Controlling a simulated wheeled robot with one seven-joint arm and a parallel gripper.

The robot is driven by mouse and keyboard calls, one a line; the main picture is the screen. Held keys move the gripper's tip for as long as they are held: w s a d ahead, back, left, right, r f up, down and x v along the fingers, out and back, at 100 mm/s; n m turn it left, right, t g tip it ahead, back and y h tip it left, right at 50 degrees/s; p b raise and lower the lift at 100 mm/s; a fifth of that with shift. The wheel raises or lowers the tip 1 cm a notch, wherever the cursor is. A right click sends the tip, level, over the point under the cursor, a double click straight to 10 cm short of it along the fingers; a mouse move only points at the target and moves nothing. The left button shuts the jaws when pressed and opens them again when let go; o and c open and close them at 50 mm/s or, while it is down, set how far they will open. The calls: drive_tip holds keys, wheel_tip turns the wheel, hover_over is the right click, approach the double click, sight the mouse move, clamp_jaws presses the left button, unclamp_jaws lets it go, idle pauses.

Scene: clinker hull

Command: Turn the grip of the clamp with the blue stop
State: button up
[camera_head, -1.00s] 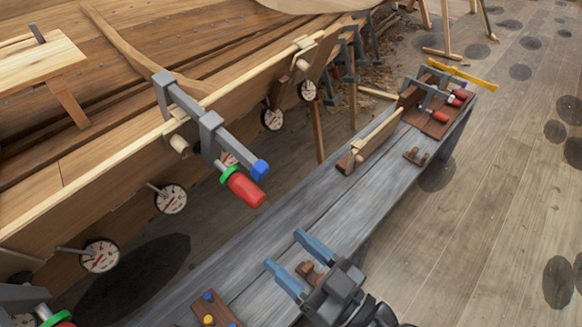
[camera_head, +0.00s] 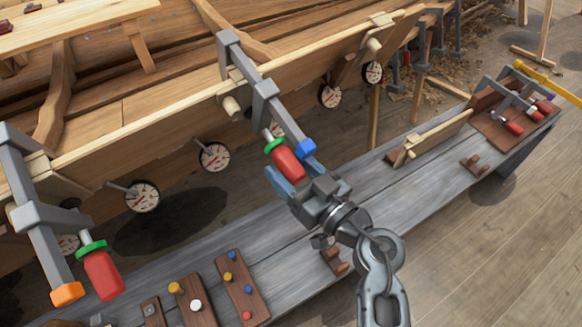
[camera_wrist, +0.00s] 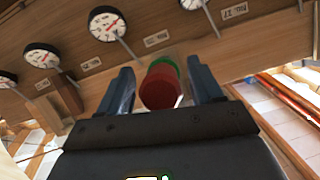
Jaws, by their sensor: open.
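The clamp with the blue stop (camera_head: 306,148) hangs on the hull's upper plank, its grey bar slanting down to the right. Its red grip (camera_head: 286,162) has a green collar (camera_head: 273,145) at its upper end. My gripper (camera_head: 295,178) is open, with blue fingers at the lower end of the red grip. In the wrist view the red grip (camera_wrist: 160,86) sits between the two spread fingers (camera_wrist: 160,92), with gaps visible on both sides. Another clamp at the left has an orange stop (camera_head: 67,293) and its own red grip (camera_head: 103,276).
Round dials (camera_head: 214,157) stick out along the hull below the plank. A long grey bench (camera_head: 385,195) runs under my gripper, carrying peg boards (camera_head: 241,287), a wooden piece (camera_head: 436,138) and a rack of small clamps (camera_head: 515,125) at its far end.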

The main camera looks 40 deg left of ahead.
drive_tip(key=shift+a, duration=0.15)
drive_tip(key=shift+c, duration=0.4)
drive_tip(key=c, duration=0.9)
drive_tip(key=shift+r+p, duration=0.1)
drive_tip(key=shift+p, duration=0.3)
